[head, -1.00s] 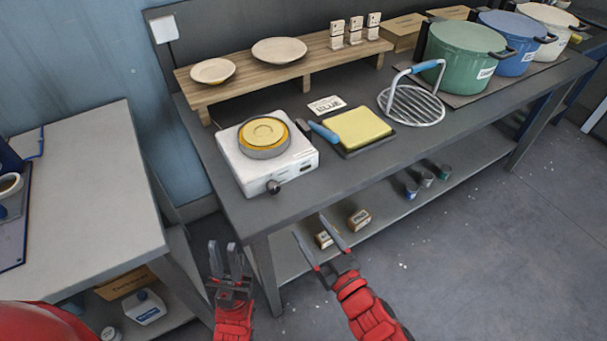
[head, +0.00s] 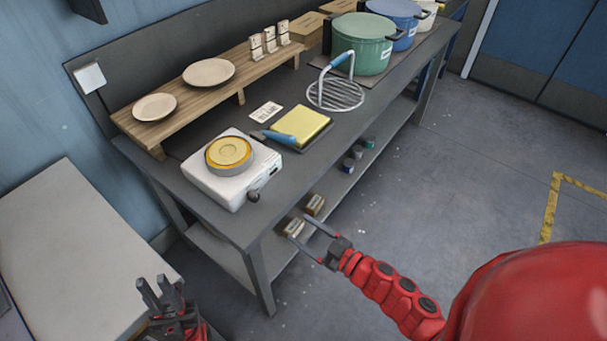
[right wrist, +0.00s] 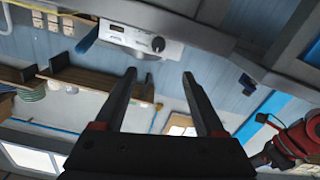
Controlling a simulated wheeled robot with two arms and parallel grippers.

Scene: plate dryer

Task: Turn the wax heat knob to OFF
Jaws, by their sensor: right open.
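The wax heat knob (head: 254,196) is a small dark knob on the front face of the white wax heater (head: 212,186). A round pot of yellow wax (head: 229,153) sits on the heater. The knob also shows in the right wrist view (right wrist: 157,44), beyond the fingertips and apart from them. Its setting is too small to read. My right gripper (head: 298,227) is open and empty, in front of the bench, below and right of the knob in the head view. My left gripper (head: 149,283) is at the lower left, with a gap between its empty fingers, away from the heater.
A yellow block on a dark tray (head: 302,122) with a blue-handled tool lies right of the heater. A wire rack (head: 336,95) and large pots (head: 361,45) stand further along. Small boxes (head: 292,227) sit on the lower shelf. A grey table (head: 75,250) is at left.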

